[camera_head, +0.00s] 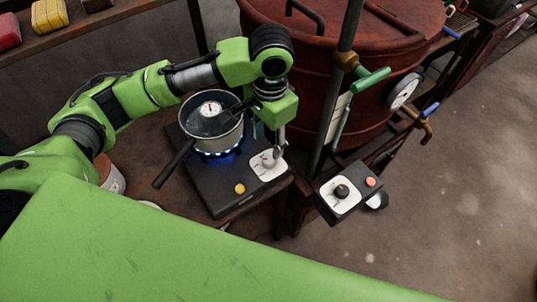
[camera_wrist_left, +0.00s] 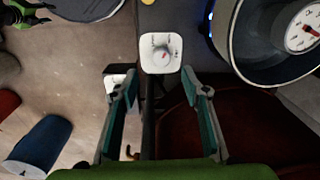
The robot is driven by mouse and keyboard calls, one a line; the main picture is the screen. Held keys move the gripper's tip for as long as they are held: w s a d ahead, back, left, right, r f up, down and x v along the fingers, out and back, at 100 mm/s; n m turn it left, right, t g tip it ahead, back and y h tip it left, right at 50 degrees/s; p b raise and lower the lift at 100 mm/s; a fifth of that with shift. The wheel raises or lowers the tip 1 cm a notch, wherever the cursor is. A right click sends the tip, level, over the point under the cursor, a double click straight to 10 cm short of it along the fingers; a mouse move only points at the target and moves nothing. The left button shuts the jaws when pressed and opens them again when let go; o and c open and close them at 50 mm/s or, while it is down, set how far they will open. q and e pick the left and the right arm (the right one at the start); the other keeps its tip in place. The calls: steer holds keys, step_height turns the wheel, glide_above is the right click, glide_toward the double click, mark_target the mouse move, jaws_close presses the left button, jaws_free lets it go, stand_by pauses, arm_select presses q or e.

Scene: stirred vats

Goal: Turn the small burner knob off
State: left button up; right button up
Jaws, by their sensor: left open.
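The small burner (camera_head: 225,200) is a dark box with a blue flame lit under a pot. Its knob (camera_head: 267,161) sits on a white dial plate at the right of the box top. The knob also shows in the left wrist view (camera_wrist_left: 162,54), light grey with a red mark on the plate. My left gripper (camera_head: 279,150) points down at the knob and partly covers it in the head view. In the left wrist view its two fingers (camera_wrist_left: 161,73) are open, one toward each side of the dial plate. I cannot tell whether they touch the knob.
A pot (camera_head: 218,138) with a gauge and a long dark handle stands on the flame. A yellow button (camera_head: 239,188) is on the burner front. A red vat (camera_head: 310,45) stands close behind. Another control box (camera_head: 348,190) with a dark knob is to the right.

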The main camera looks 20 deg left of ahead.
arm_select(q)
glide_above(268, 159)
step_height(268, 159, down, 4)
steer(key=shift+s+f, duration=0.15)
steer(key=shift+f, duration=0.05)
step_height(268, 159, down, 4)
steer(key=shift+r, duration=0.15)
steer(key=shift+f, duration=0.55)
steer(key=c, duration=1.1)
arm_select(e)
steer(key=shift+w+a+f, duration=0.15)
steer(key=shift+w+a, duration=0.05)
steer(key=shift+w, duration=0.6)
